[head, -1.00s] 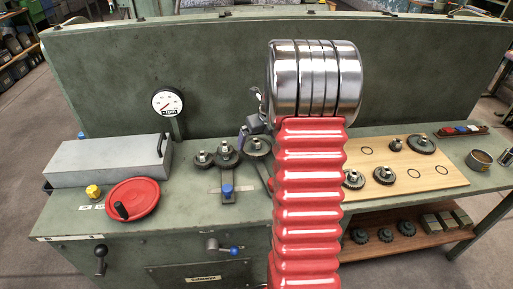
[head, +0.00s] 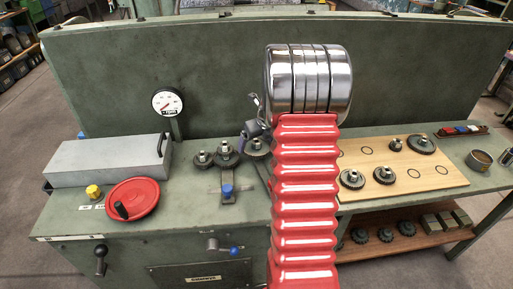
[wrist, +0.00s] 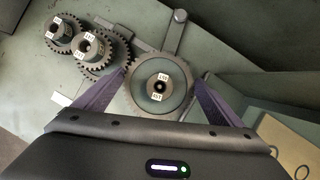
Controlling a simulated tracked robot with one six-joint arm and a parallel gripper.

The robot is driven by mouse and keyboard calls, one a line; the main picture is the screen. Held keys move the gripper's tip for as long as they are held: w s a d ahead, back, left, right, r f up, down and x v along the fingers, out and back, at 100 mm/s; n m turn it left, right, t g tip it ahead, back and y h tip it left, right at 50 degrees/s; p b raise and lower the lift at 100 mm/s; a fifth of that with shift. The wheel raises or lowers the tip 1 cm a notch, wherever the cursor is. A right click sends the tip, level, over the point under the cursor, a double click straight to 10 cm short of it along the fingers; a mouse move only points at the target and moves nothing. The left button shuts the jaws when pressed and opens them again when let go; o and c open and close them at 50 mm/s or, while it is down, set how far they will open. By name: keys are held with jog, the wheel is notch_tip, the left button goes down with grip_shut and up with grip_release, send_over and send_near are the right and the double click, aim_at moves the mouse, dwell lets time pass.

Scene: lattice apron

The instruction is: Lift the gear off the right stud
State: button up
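The right-hand gear (head: 257,147) of three sits on its stud on the green bench, partly hidden by my arm in the head view. In the wrist view this large gear (wrist: 147,101) is seen from above, with a pale labelled hub and a dark centre. My gripper (wrist: 162,78) is open, with one purple finger at each side of the gear's rim. I cannot tell whether the fingers touch it. In the head view my gripper (head: 252,131) shows just above and left of the gear, partly hidden.
Two smaller gears, the middle one (wrist: 98,50) and the left one (wrist: 62,33), stand close to the left. A wooden board (head: 440,177) with several gears and ring marks lies right. A grey box (head: 105,160) and red handwheel (head: 132,198) lie left.

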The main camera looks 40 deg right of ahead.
jog(key=c, duration=1.4)
jog(key=shift+r, duration=0.1)
jog(key=shift+r, duration=1.2)
jog(key=shift+a+r, duration=0.35)
jog(key=shift+r, duration=0.25)
jog(key=s+a, duration=0.1)
jog(key=a, duration=0.4)
jog(key=s+a, duration=0.2)
jog(key=a, duration=0.4)
jog(key=s+a, duration=0.2)
jog(key=a, duration=0.3)
jog(key=shift+a, duration=0.3)
jog(key=shift+r, duration=0.7)
